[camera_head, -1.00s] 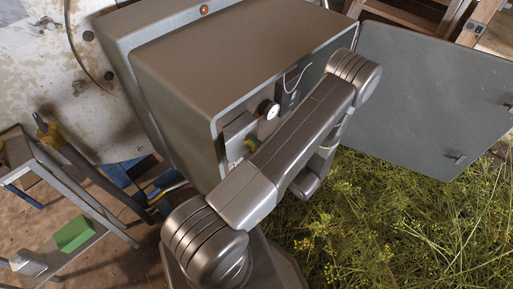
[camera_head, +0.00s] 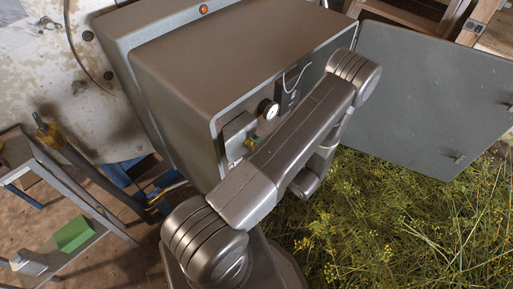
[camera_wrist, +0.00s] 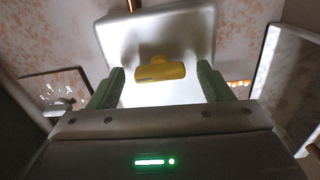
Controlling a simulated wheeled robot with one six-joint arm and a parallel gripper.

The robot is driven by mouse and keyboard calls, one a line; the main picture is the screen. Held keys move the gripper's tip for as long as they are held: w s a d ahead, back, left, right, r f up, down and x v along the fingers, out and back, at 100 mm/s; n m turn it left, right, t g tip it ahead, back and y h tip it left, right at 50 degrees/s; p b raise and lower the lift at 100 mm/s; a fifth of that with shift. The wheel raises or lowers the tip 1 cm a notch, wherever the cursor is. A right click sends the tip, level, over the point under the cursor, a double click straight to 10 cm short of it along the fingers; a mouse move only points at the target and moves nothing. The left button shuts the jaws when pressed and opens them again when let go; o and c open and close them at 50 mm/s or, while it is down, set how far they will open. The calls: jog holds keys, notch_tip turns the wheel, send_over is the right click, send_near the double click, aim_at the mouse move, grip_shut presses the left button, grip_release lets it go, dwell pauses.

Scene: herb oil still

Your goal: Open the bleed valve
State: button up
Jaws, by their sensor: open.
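The bleed valve's yellow handle (camera_wrist: 160,73) shows in the wrist view as a short bar lying across the picture, in front of a pale plate (camera_wrist: 190,35). My gripper (camera_wrist: 161,80) is open, with one green-padded finger on each side of the handle and a gap on both sides. I cannot tell how deep the handle lies between the fingers. In the head view the yellow valve (camera_head: 251,141) shows on a grey plate inside the open cabinet (camera_head: 235,75), partly hidden by my arm. My gripper is hidden there.
A round white gauge (camera_head: 271,110) sits just above the valve. The cabinet door (camera_head: 430,95) stands open at the right. Cut yellow-flowered herbs (camera_head: 400,220) lie below it. A shelf with a green block (camera_head: 74,233) stands at the lower left.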

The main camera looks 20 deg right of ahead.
jog(key=v, duration=1.4)
